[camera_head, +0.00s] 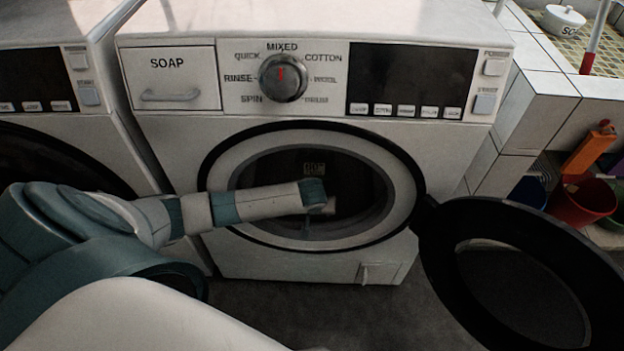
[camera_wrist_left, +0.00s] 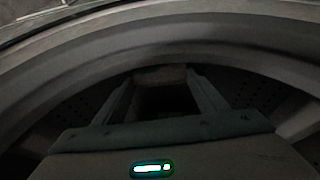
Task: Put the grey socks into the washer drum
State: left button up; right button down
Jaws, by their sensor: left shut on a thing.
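The washer (camera_head: 440,140) stands in front of me with its round door (camera_head: 440,275) swung open to the right. Its drum (camera_head: 362,190) is dark inside. My left arm reaches across the opening, and my left gripper (camera_head: 322,207) is at the drum mouth. In the left wrist view, the gripper (camera_wrist_left: 160,88) points into the drum, with the pale ring of the opening (camera_wrist_left: 225,45) arching above it. It is shut on a dim grey-brown thing, seemingly the grey socks (camera_wrist_left: 160,75), mostly hidden between the fingers. My right gripper is not in view.
A second washer (camera_head: 50,75) stands close on the left. The open door takes up the lower right. A tiled ledge (camera_head: 540,110), a red bucket (camera_head: 582,203) and an orange thing (camera_head: 590,148) are at the right.

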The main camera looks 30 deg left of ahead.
pick_arm(q)
jog(key=shift+f, duration=0.1)
jog(key=o, duration=1)
jog(key=shift+o, duration=0.2)
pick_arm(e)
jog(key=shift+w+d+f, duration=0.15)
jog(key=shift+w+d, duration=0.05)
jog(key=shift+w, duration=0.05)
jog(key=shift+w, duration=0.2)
pick_arm(q)
jog(key=shift+s+d+r, duration=0.1)
jog(key=shift+s+r, duration=0.05)
jog(key=shift+r, duration=0.35)
jog(key=p+v, duration=0.3)
jog(key=v, duration=0.8)
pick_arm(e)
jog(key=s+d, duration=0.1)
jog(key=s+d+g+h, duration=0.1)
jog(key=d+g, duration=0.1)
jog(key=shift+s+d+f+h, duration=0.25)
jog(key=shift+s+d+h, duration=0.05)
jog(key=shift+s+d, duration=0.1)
